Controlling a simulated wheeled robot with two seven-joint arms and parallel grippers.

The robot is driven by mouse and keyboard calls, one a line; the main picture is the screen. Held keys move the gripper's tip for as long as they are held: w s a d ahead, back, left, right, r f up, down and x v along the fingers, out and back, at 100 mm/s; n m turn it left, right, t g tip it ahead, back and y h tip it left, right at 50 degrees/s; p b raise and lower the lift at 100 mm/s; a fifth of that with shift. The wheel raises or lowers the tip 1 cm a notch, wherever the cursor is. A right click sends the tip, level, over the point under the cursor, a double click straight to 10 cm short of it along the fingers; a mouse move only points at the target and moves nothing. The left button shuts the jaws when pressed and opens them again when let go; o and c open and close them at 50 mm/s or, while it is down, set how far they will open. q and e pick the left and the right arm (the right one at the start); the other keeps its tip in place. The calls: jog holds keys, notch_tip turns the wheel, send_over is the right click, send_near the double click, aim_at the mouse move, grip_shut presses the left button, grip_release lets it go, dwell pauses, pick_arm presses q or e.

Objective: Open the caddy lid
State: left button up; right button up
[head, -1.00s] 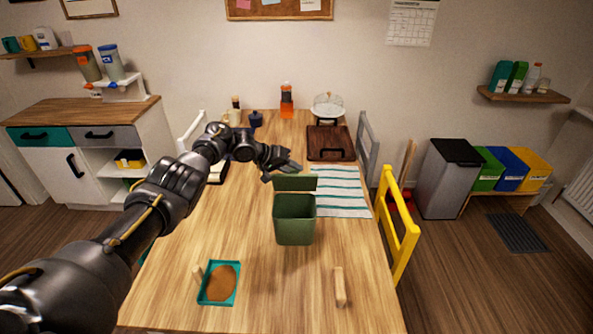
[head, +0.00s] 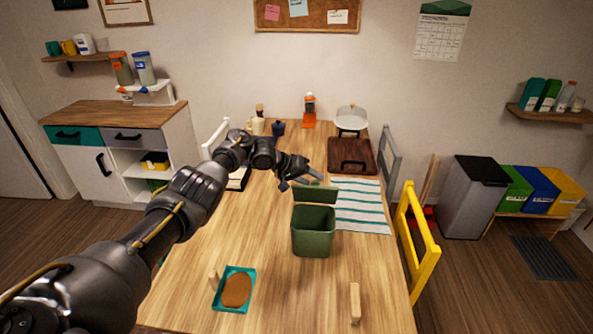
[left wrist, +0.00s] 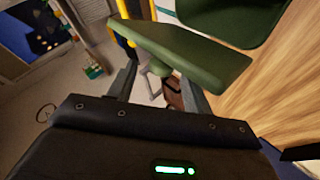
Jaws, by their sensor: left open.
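The green caddy (head: 313,238) stands on the table, and its open top shows a dark inside. Its green lid (head: 318,194) stands raised at the back edge, away from the opening. My left gripper (head: 303,180) is just behind and above the raised lid, with its jaws open. In the left wrist view the lid (left wrist: 195,52) lies across the picture just beyond my open fingers (left wrist: 158,80), and part of the caddy (left wrist: 235,15) shows behind it. A small lighter green piece shows between the fingers. I cannot tell whether they touch the lid. My right gripper is not in view.
A striped cloth (head: 361,207) lies right of the caddy, and a brown board (head: 352,155) is behind it. A teal tray (head: 220,302) and a small wooden piece (head: 355,302) lie in front. A yellow chair (head: 419,240) stands at the right edge.

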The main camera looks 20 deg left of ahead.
pick_arm(q)
jog(key=v, duration=0.9)
jog(key=shift+a+r, duration=0.15)
jog(key=shift+a, duration=0.05)
jog(key=shift+s+d, duration=0.1)
jog(key=shift+s, duration=0.05)
